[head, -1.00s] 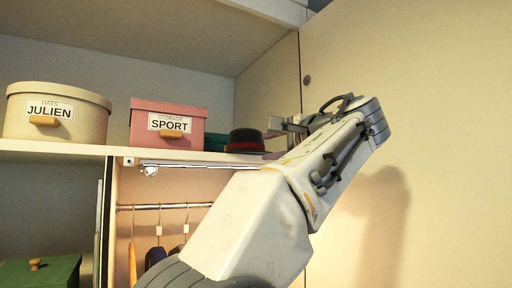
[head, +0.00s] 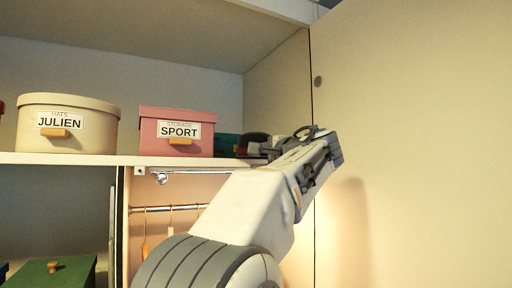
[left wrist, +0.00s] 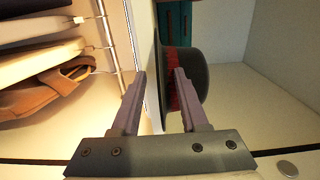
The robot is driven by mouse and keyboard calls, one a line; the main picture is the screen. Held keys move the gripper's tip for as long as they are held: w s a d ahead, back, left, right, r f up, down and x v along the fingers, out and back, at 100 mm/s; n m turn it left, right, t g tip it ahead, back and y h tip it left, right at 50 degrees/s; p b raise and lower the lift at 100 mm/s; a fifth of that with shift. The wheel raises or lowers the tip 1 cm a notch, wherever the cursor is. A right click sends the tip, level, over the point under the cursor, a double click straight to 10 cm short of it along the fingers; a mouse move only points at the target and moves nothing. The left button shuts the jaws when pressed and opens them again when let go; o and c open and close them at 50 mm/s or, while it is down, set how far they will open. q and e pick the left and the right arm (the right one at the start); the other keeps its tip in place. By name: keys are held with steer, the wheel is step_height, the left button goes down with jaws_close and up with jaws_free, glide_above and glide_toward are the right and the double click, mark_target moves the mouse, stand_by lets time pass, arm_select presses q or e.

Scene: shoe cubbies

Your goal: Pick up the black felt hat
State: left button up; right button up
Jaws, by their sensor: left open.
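The black felt hat (head: 252,139) with a red band sits on the shelf at its right end in the head view, partly hidden by my gripper. In the left wrist view the hat (left wrist: 197,75) shows sideways, its brim toward the shelf board. My left gripper (left wrist: 160,74) is open and empty in front of it. In that view the right finger overlaps the crown and band, and the left finger lies over the shelf's edge side. I cannot tell whether the fingers touch the hat. In the head view my left gripper (head: 268,152) is at the shelf's front edge. My right gripper is not in view.
A pink SPORT box (head: 178,118) and a cream JULIEN box (head: 90,115) stand left on the shelf (head: 60,158). A teal box (left wrist: 172,22) is beside the hat. Below hang a rail (head: 165,208) and hangers. A side wall (head: 420,130) closes the right.

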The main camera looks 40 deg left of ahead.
arm_select(q)
jaws_close()
steer(key=shift+r, duration=0.15)
